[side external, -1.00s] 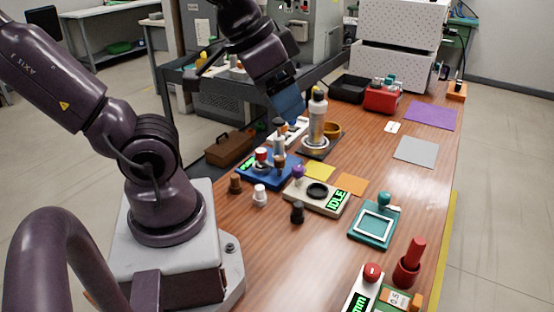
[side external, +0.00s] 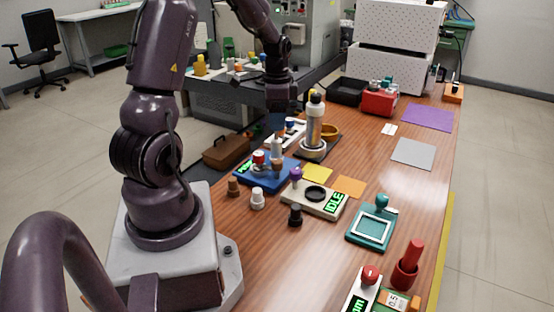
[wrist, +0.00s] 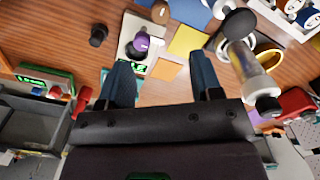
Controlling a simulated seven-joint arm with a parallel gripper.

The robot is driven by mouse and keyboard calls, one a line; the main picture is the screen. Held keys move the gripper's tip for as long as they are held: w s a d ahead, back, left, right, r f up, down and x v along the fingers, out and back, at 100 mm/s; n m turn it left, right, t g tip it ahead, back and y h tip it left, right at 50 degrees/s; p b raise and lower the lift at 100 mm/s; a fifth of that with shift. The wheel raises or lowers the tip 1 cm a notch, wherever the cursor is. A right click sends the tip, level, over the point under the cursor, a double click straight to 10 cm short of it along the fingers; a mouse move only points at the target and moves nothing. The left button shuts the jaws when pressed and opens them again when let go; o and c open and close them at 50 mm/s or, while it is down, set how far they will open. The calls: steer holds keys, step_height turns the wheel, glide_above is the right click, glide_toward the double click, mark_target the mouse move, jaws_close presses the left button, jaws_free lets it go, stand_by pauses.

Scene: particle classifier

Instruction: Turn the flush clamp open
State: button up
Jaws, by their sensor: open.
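I cannot tell for certain which part is the flush clamp. A clear upright cylinder (side external: 314,125) with a dark cap stands on a dark base; it also shows in the wrist view (wrist: 245,60). A blue device (side external: 250,176) with red, white and brown knobs is in front of it. A cream device (side external: 328,206) marked IDLE carries a purple knob (side external: 296,174), also in the wrist view (wrist: 141,42). My gripper (side external: 275,124) is above the table behind the blue device, left of the cylinder. In the wrist view its blue fingers (wrist: 162,75) are apart with nothing between them.
A yellow cup (side external: 332,131) is right beside the cylinder. Small brown, white and black pieces (side external: 257,199) stand in front. A teal frame (side external: 371,229), a red holder (side external: 407,268) and a red box (side external: 379,101) stand farther right. Table space between the coloured mats is clear.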

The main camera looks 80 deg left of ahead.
mark_target(277, 160)
steer(key=shift+m, duration=0.6)
step_height(277, 160, down, 13)
steer(key=shift+r, duration=0.1)
steer(key=c, duration=0.9)
